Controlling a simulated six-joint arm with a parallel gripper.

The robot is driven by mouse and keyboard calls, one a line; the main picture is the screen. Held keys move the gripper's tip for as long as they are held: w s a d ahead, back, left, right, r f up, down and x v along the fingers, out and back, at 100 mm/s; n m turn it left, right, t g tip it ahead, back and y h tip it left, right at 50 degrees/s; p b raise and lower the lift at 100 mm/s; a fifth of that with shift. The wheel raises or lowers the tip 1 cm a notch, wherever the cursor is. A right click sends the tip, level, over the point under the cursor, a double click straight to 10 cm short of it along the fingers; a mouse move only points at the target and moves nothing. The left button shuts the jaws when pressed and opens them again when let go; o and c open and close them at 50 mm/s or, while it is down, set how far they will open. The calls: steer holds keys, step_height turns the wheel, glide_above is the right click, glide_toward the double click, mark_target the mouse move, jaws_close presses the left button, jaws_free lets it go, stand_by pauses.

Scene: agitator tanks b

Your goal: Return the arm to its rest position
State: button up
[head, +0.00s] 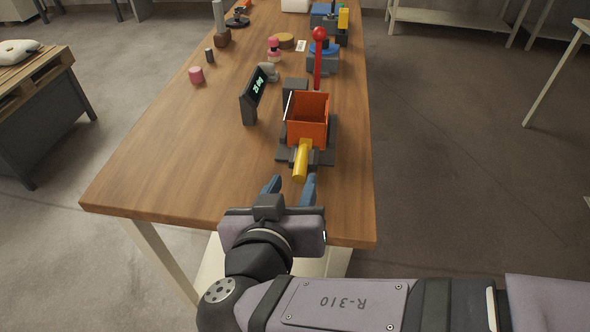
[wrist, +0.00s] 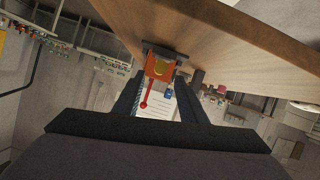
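My gripper (head: 290,186) is at the near end of the wooden table (head: 160,165), with its two blue fingers apart and nothing between them. It points along the table toward an orange box (head: 308,118) on a dark base. The wrist view is tilted nearly upside down.
A dark display (head: 254,95) stands left of the box. A red-knobbed lever (head: 319,60) rises behind it. A pink cylinder (head: 196,75) and other small items stand farther back. The table's near left is clear. A side table (head: 40,100) stands at the far left.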

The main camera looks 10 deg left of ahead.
steer(key=shift+s, duration=0.25)
stand_by(0.3)
steer(key=s+d+g+p, duration=0.2)
steer(key=d+g+p, duration=0.4)
steer(key=d+p, duration=0.4)
steer(key=s+d+m+g+y+p, duration=0.1)
steer(key=s+d+g+p, duration=0.1)
steer(key=d+g+p, duration=0.5)
steer(key=d+p, duration=0.3)
steer(key=p, duration=0.2)
steer(key=shift+d+f+m+g+p, duration=0.3)
steer(key=shift+f+p, duration=0.05)
steer(key=shift+f, duration=0.05)
